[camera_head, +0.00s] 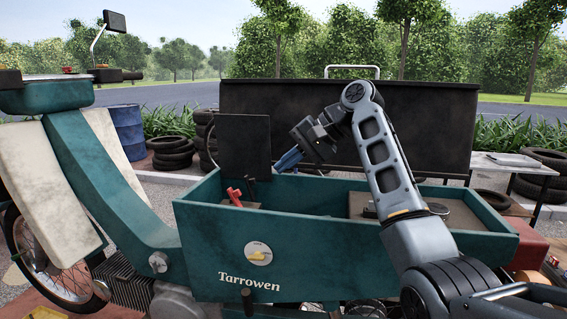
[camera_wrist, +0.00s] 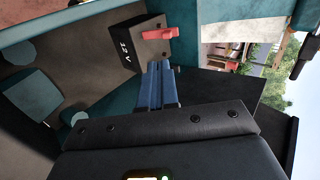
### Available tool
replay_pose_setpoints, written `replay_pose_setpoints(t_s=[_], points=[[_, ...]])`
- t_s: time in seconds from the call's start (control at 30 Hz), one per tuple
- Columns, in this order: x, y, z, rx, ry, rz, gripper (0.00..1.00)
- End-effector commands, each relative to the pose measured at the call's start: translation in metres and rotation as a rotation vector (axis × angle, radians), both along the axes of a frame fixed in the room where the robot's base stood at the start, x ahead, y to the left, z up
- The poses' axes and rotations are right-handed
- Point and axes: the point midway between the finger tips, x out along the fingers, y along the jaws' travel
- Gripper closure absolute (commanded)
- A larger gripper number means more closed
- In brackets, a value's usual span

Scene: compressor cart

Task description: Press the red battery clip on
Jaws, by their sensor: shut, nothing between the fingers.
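The red battery clip (camera_head: 234,196) is at the left end of the green cart box. In the wrist view the red clip (camera_wrist: 160,34) is over the tan top of the battery (camera_wrist: 122,46), which has a dark side with white marks. I cannot tell whether the clip is fully seated. My gripper (camera_head: 283,165) is shut and empty, with blue fingers. It is above the box, to the right of and higher than the clip. In the wrist view my gripper (camera_wrist: 160,68) points toward the battery, its tips apart from the clip.
The green cart box (camera_head: 340,243) has raised walls around the battery. A black upright panel (camera_head: 243,142) stands behind the clip. A dark raised lid (camera_head: 440,125) stands along the back. A brown shelf (camera_head: 440,214) fills the box's right part.

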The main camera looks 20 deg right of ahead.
Motion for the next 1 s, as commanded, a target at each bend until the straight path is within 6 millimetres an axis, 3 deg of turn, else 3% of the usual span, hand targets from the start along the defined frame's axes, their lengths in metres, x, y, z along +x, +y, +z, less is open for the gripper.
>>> replay_pose_setpoints(t_s=[0.37, 0.63, 1.0], points=[[0.032, 0.045, -0.049, -0.002, 0.003, 0.001, 1.00], [0.049, 0.067, -0.062, 0.000, -0.001, -0.001, 1.00], [0.051, 0.071, -0.065, 0.000, -0.001, -0.001, 1.00]])
